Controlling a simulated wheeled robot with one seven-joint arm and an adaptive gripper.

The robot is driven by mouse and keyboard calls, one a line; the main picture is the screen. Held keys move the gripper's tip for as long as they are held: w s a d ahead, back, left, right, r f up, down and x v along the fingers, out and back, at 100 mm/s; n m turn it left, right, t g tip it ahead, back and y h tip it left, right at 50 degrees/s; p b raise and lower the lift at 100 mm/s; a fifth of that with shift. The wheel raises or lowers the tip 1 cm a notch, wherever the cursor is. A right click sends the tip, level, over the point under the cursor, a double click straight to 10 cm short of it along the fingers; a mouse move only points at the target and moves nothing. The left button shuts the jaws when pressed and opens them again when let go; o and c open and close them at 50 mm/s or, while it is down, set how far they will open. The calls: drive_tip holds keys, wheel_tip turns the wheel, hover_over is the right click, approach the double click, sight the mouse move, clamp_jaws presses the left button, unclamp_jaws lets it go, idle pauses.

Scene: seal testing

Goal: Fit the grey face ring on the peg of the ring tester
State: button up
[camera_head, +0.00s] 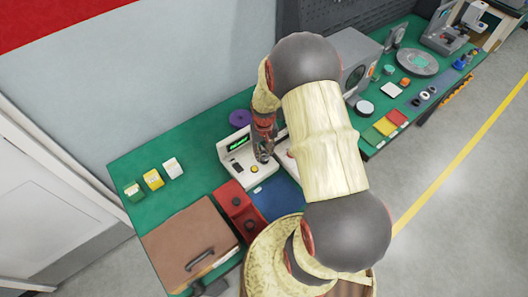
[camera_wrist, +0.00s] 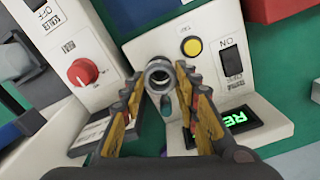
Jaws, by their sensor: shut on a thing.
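The grey face ring (camera_wrist: 159,74) is between the tips of my gripper (camera_wrist: 158,82) in the wrist view. The jaws are shut on it, and its hole faces the camera. The ring tester (camera_wrist: 203,75) is a white unit with a yellow button, a black switch and a lit green display. The ring appears in front of its face; I cannot tell whether it touches the tester. The peg is not clearly seen; a greyish shape shows just below the ring between the fingers. In the head view my gripper (camera_head: 264,156) is at the tester (camera_head: 237,172), and the ring is hidden.
A second white unit with a red knob (camera_wrist: 83,71) stands close beside the tester. A purple disc (camera_head: 240,118) lies behind.

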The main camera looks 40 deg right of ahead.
drive_tip(key=shift+f+b, duration=0.55)
drive_tip(key=shift+f, duration=0.35)
drive_tip(key=o, duration=1.2)
drive_tip(key=shift+r, duration=0.15)
wheel_tip(320, 180, up, 7)
drive_tip(key=p, duration=0.5)
